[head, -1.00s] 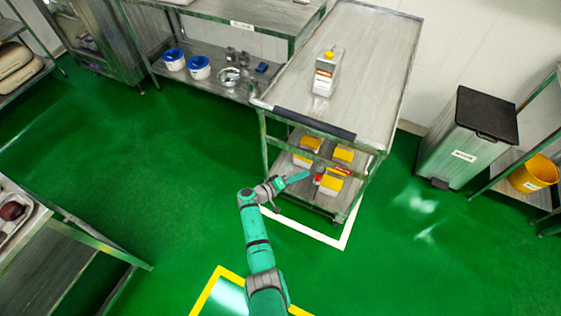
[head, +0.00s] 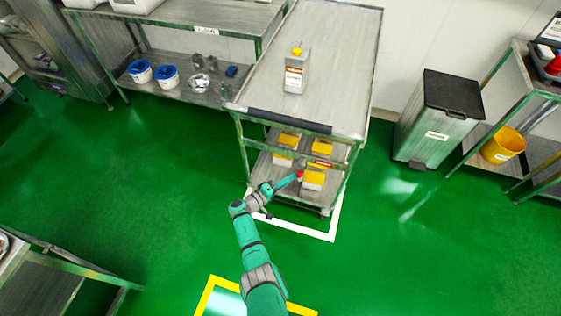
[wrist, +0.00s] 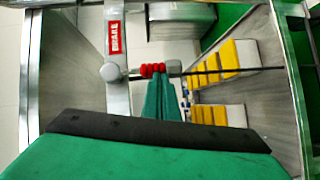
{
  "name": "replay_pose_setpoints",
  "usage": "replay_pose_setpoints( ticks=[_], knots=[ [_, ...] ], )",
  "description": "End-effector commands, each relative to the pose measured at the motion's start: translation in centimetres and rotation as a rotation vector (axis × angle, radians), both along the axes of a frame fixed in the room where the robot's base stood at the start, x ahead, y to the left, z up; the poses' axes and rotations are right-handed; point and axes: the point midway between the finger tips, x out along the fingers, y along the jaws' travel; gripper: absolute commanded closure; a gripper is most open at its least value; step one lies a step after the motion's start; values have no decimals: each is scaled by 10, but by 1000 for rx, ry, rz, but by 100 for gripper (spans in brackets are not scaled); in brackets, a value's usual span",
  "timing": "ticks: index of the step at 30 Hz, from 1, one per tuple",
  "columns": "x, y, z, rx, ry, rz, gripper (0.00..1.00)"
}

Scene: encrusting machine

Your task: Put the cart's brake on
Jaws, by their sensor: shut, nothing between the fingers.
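The cart (head: 352,62) is a grey steel trolley with green posts and a dark handle bar (head: 289,121). Its brake shows in the wrist view as a grey lever with a ribbed red grip (wrist: 153,70), lying across the picture beside a red BRAKE label (wrist: 115,37). The red grip also shows small in the head view (head: 300,174), in front of the lower shelf. My gripper (wrist: 162,80) is shut and empty, its green fingertips right at the red grip. I cannot tell whether they touch it. In the head view my gripper (head: 297,176) points at the grip.
Yellow-topped boxes (head: 314,180) stand on the cart's lower shelf, and a metal can (head: 295,76) stands on its top. The cart stands inside a white floor outline (head: 300,232). A bin (head: 440,118) stands to the right. The green floor at left is clear.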

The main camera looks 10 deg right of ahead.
Motion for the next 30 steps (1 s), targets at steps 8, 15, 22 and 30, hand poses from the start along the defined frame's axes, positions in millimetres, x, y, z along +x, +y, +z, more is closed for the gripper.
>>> replay_pose_setpoints(
  ticks=[8,15,22,30],
  knots=[
    [0,1,0,0,0,1,100],
    [1,4,1,0,0,2,100],
    [5,24,1,-1,0,-4,100],
    [-9,55,-1,1,0,-9,100]
  ],
)
